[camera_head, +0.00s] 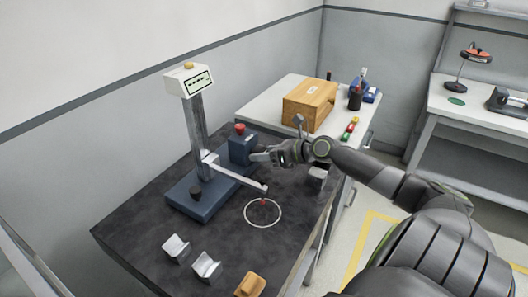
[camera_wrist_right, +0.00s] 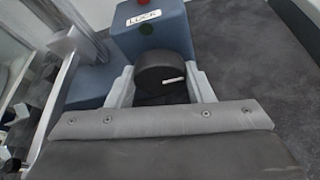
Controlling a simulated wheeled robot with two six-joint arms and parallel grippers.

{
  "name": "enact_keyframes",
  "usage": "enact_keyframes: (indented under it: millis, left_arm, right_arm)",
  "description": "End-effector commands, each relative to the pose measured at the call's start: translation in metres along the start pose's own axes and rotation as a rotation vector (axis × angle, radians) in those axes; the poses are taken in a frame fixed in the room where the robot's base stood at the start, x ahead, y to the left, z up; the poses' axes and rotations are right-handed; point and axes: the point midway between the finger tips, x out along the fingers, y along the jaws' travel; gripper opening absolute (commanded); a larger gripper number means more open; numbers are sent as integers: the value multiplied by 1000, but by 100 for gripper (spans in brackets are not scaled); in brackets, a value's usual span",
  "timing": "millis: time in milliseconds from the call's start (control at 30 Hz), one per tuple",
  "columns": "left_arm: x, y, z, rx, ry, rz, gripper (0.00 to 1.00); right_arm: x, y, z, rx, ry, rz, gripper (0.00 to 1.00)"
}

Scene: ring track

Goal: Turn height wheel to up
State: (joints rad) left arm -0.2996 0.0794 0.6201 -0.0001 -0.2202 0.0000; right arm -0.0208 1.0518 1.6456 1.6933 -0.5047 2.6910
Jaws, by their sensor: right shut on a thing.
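The height gauge stands on a dark table, with a blue base (camera_head: 205,205), an upright column (camera_head: 197,125), a white display head (camera_head: 190,80) and a level arm (camera_head: 238,175). A blue box (camera_head: 242,148) with a red button (camera_head: 240,128) stands beside the column. My right gripper (camera_head: 258,155) is at the box's right side. In the right wrist view its two fingers sit either side of a black wheel (camera_wrist_right: 163,72) with a white mark, shut on it. The mark points to the right. My left gripper is out of view.
A white ring (camera_head: 263,213) is marked below the arm's tip. Grey blocks (camera_head: 206,267) and an orange-brown block (camera_head: 250,285) lie near the table's front. A black knob (camera_head: 196,190) is on the base. A wooden box (camera_head: 310,103) stands on the table behind.

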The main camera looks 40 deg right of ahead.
Motion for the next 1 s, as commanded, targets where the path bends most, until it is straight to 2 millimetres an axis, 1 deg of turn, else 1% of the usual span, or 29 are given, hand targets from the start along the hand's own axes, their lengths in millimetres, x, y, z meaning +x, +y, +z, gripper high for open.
enact_keyframes:
  millis: [33,267,400,600,800,1000]
  left_arm:
    - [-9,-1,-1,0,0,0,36]
    - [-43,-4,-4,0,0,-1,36]
    - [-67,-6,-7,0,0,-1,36]
    - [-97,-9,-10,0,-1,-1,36]
    - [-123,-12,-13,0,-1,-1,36]
    - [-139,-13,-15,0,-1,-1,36]
  right_arm:
    - [-2,2,4,-9,0,-5,25]
    - [-3,4,7,-110,-1,-47,25]
    - [-3,4,7,-196,0,-84,24]
    - [-3,5,6,-336,1,-141,25]
    - [-2,6,4,-500,1,-210,25]
    - [-1,6,1,-678,1,-282,25]
